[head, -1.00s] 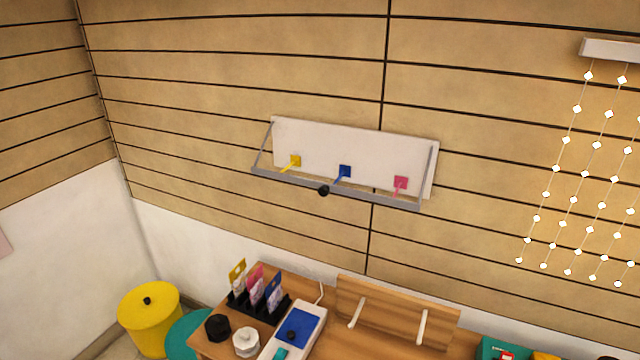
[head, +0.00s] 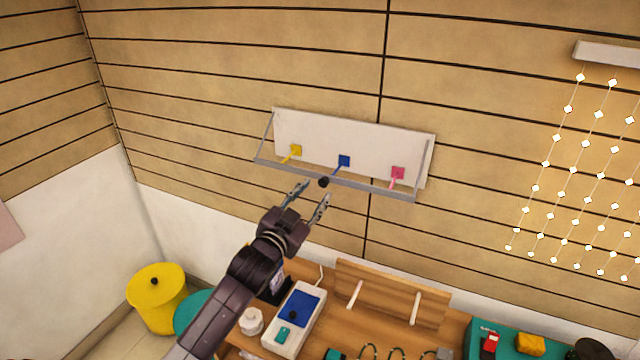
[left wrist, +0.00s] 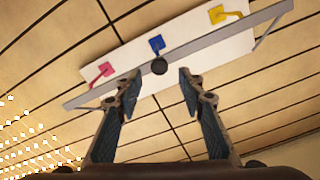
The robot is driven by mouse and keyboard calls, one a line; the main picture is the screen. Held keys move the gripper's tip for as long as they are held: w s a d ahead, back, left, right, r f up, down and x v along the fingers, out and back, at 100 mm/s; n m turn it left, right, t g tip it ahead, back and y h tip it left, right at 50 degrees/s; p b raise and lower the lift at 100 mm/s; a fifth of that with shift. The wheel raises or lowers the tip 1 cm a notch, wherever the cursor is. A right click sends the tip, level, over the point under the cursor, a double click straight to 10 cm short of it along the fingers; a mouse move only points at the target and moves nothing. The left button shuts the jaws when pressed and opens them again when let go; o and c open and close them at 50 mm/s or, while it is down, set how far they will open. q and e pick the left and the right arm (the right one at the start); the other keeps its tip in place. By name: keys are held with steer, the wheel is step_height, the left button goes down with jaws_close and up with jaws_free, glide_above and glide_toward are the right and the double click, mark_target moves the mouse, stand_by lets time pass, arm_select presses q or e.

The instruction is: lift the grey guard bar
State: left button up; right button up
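The grey guard bar (head: 374,187) runs across the front of a white wall panel (head: 390,155), held by a side arm at each end. A black knob (head: 323,182) sits on the bar near its middle. Behind the bar are a yellow lever (head: 295,151), a blue lever (head: 344,161) and a pink lever (head: 397,173). My left gripper (head: 308,191) is open, just below and in front of the knob. In the left wrist view the knob (left wrist: 159,67) shows between and beyond the open fingertips (left wrist: 160,80), with the bar (left wrist: 213,47) crossing behind. My right gripper is not in view.
Below is a wooden desk (head: 390,334) with a white box with a blue top (head: 300,318), a wooden rack and a teal tray. A yellow bin (head: 157,300) stands at the left. Strings of lights (head: 555,180) hang at right. The wall around the panel is clear.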

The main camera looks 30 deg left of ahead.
mark_target(323, 183)
arm_select(q)
steer(key=shift+w+p, duration=0.35)
steer(key=shift+w, duration=1.7)
steer(key=shift+a, duration=0.1)
steer(key=shift+c, duration=0.6)
jaws_close()
